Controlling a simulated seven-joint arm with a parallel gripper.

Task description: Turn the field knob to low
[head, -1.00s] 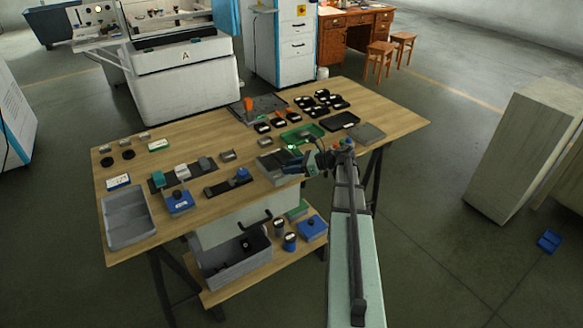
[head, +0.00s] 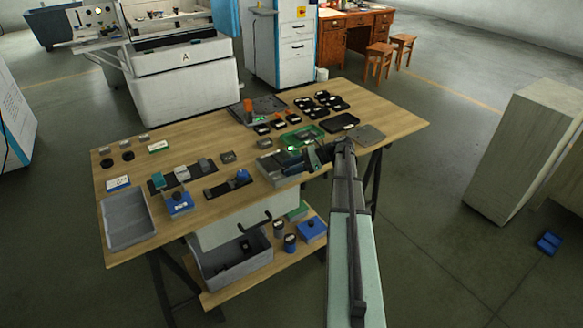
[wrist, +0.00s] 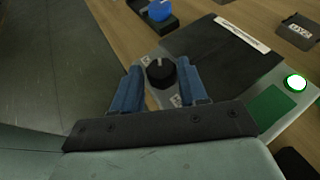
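The field knob (wrist: 161,75) is a round black knob with a pale pointer line, which points away from my gripper in the wrist view. It sits on a grey panel at the near end of a flat device (head: 272,170) on the bench. My gripper (wrist: 160,72) is open, with one blue finger on each side of the knob, close to it. I cannot tell whether either finger touches it. Small white labels lie near the knob, too small to read. In the head view my gripper (head: 316,157) hides the knob.
A lit button (wrist: 295,83) and a green panel (wrist: 268,110) are right of the knob. A dark plate (wrist: 222,50) lies behind it. A blue-knobbed fixture (head: 228,185) stands left, a green tray (head: 302,136) behind. The bench's front edge is close.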

